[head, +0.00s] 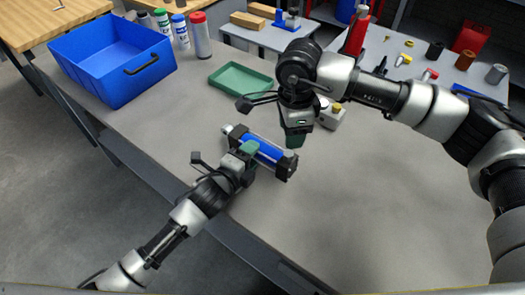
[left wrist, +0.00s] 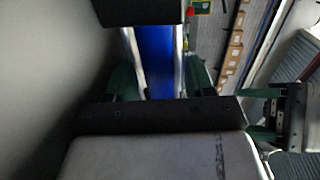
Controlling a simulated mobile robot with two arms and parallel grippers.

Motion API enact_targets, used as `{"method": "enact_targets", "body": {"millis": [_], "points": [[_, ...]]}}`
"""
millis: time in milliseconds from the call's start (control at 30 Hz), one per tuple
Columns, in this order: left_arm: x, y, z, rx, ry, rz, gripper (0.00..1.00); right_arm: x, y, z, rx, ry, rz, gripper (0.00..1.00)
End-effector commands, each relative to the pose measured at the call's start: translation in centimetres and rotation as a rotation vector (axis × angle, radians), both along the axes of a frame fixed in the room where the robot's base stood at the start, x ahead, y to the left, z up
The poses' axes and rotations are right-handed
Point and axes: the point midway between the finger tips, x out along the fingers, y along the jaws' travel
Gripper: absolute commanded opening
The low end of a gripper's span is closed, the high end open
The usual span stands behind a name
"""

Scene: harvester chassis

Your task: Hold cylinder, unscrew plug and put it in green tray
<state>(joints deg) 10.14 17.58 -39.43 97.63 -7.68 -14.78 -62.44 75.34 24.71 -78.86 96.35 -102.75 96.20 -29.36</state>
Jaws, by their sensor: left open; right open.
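The blue cylinder (head: 268,152) with dark end blocks and silver rods lies on the grey table, slanting down to the right. My left gripper (head: 250,148) is at its middle. In the left wrist view the blue barrel (left wrist: 157,55) runs between the two green fingers of this gripper (left wrist: 160,82), which is open around it. My right gripper (head: 294,138) is open and empty, pointing down just above or behind the cylinder's right end block. I cannot make out the plug; the right gripper may hide it. The green tray (head: 241,79) stands behind the cylinder and looks empty.
A large blue bin (head: 112,60) stands at the back left, with several spray cans (head: 200,35) beside it. The table's front right is clear.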

Motion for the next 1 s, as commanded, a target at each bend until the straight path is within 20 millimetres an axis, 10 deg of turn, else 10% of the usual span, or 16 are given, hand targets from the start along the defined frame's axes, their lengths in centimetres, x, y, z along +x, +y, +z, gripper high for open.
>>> {"method": "enact_targets", "body": {"millis": [500, 867, 1000], "points": [[1.6, -1.1, -0.3, 0.001, 0.0, -0.001, 0.54, 0.0, 0.0, 0.0, 0.0, 0.0, 0.0, 0.5], [1.6, -1.1, -0.4, 0.001, 0.0, 0.0, 0.0, 0.0, 0.0, 0.0, 0.0, 0.0, 0.0, 0.5], [1.6, -1.1, -0.4, 0.001, 0.0, 0.0, 0.0, 0.0, 0.0, 0.0, 0.0, 0.0, -0.036, 0.5]]}}
